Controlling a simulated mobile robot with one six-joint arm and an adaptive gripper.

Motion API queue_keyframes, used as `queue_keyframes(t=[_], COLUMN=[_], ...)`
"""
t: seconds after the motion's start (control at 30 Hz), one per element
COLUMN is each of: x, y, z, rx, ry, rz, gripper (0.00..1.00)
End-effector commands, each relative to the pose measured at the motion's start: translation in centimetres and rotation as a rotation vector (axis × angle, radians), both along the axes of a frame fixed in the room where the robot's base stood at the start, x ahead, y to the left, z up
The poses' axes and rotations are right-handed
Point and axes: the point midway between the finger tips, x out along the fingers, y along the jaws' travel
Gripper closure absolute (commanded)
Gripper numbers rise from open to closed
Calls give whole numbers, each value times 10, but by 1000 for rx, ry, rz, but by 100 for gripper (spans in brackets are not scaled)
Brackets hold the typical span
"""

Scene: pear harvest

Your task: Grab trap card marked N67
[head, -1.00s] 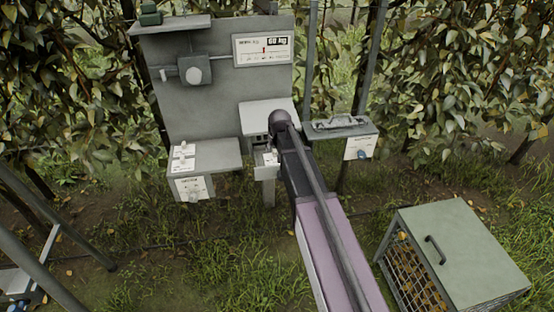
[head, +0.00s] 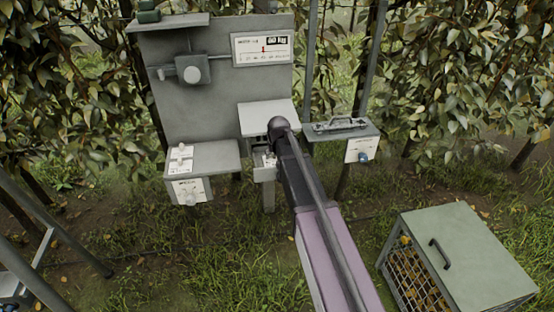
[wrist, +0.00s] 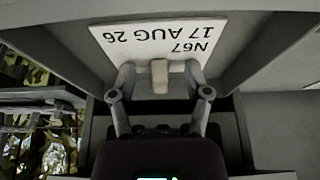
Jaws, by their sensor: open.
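The white trap card (wrist: 150,42) marked "N67" and "17 AUG 26" shows upside down in the wrist view. It lies inside a grey box-like housing. A small pale tab (wrist: 160,76) stands at the card's lower edge. My gripper (wrist: 160,80) is open, with one finger on each side of the tab and a gap on both sides. In the head view my arm reaches to the white-topped box (head: 268,116) on the grey panel. The card cannot be made out there, and my gripper is mostly hidden by the arm.
The housing's side walls (wrist: 265,40) flank the card closely. A grey panel (head: 215,105) with a scale stands behind. A shelf with a switch box (head: 190,190) is to the left, a small shelf (head: 345,130) to the right. A green-topped crate (head: 470,255) stands on the grass.

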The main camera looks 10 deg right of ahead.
Motion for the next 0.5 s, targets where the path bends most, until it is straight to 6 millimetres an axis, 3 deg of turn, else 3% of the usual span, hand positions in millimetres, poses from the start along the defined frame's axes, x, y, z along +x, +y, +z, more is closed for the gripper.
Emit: queue_keyframes(t=[0.2, 0.4, 0.5], x=[0, 0, 0], y=[0, 0, 0], z=[0, 0, 0], rx=[0, 0, 0], ry=[0, 0, 0], rz=[0, 0, 1], gripper=[40, 94, 97])
